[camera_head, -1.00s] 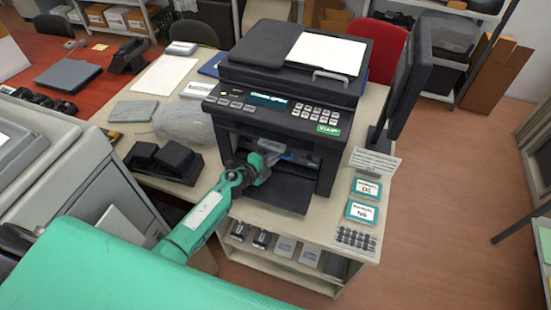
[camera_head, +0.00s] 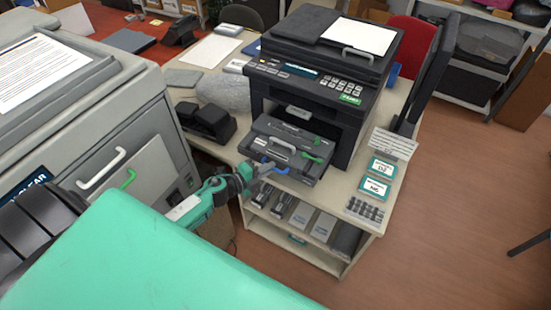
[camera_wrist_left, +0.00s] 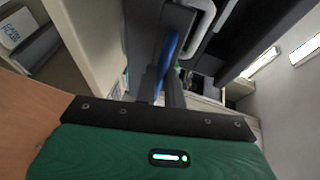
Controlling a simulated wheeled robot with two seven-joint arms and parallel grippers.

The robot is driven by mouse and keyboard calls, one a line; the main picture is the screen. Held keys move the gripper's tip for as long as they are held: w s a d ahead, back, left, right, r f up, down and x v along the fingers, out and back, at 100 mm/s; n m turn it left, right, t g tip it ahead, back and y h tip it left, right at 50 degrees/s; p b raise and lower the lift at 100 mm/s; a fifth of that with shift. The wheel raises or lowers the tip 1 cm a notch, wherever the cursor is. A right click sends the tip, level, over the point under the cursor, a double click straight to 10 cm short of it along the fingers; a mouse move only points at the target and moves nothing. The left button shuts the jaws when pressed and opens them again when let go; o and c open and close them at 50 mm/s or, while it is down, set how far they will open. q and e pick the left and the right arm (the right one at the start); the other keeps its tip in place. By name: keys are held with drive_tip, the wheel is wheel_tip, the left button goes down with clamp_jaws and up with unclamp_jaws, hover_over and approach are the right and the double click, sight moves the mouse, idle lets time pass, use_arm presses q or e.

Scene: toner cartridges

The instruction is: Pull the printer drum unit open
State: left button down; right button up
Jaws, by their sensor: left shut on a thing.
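The black printer (camera_head: 345,62) stands on a pale desk, its front bay open. The dark grey drum unit (camera_head: 318,148) sticks out of the bay, with a white loop handle and a green lever (camera_head: 312,157) on top. Its blue handle (camera_head: 279,168) is at the front edge. My left gripper (camera_head: 262,169) is at this front edge, shut on the blue handle. In the left wrist view the blue handle (camera_wrist_left: 168,55) stands between the dark fingers, and the white handle (camera_wrist_left: 203,18) shows beyond. The rear of the drum unit is hidden inside the printer. My right gripper is not in view.
A large grey machine (camera_head: 140,160) stands close on the left of my arm. A monitor (camera_head: 440,70) and small cards (camera_head: 376,188) are right of the printer. Shelves with cartridges (camera_head: 300,215) lie below the desk. Open floor (camera_head: 450,230) lies to the right.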

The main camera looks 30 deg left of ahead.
use_arm(q)
drive_tip(key=s, duration=0.3)
drive_tip(key=shift+s, duration=0.4)
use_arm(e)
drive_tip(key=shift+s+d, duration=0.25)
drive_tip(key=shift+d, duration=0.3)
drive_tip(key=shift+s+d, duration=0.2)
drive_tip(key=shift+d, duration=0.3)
